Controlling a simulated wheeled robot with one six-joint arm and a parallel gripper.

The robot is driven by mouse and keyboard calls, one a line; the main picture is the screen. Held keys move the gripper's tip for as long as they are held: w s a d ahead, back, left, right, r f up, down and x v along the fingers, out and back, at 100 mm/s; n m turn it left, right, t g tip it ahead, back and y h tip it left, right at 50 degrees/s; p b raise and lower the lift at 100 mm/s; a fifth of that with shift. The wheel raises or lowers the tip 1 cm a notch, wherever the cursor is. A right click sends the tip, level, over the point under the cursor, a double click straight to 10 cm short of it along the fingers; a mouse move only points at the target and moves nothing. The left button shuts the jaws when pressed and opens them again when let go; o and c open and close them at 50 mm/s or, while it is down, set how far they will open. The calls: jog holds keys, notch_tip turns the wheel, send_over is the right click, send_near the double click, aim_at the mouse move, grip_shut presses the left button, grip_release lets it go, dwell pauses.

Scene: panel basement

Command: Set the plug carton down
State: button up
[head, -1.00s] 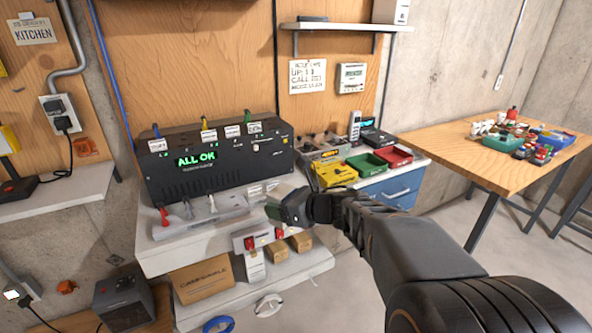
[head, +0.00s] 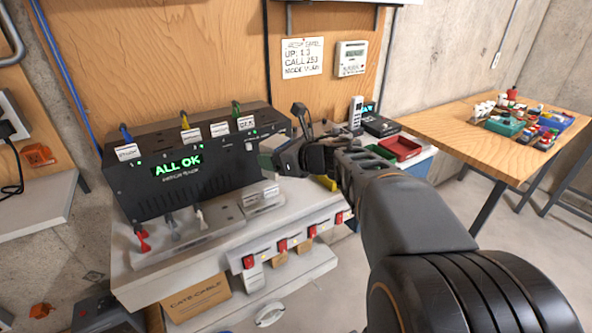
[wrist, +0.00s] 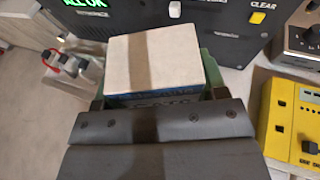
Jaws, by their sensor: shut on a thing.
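The plug carton (wrist: 155,62) is a small box with a pale top and a blue printed side, seen close up in the wrist view. My gripper (wrist: 155,85) is shut on it, with greenish pads on both sides. In the head view the carton (head: 271,150) shows as a small pale shape, partly hidden by my gripper (head: 287,148). It is at the right end of the black "ALL OK" unit (head: 190,165), over the pale bench (head: 225,232). I cannot tell whether its underside touches anything.
A yellow device (wrist: 292,125) is close on the right in the wrist view. A red tray (head: 398,148) and handset (head: 356,112) stand behind my arm. Small levers (head: 172,226) line the bench's left part. Red switches (head: 283,246) run along its front edge.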

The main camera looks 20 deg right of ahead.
jog(key=w+d+f, duration=0.1)
jog(key=d+f, duration=0.1)
jog(key=w+d+f, duration=0.2)
jog(key=d, duration=0.1)
jog(key=w+d+f, duration=0.1)
jog(key=d+f, duration=0.1)
jog(key=shift+w+d+f, duration=0.15)
jog(key=shift+d+f, duration=0.2)
jog(key=shift+f, duration=0.05)
jog(key=shift+w+d+f, duration=0.2)
jog(key=shift+d+f, duration=0.15)
jog(key=shift+f, duration=1.8)
jog(key=shift+f+b, duration=0.2)
jog(key=shift+b, duration=0.1)
jog(key=o, duration=1.1)
jog(key=shift+c, duration=0.2)
jog(key=shift+r, duration=0.15)
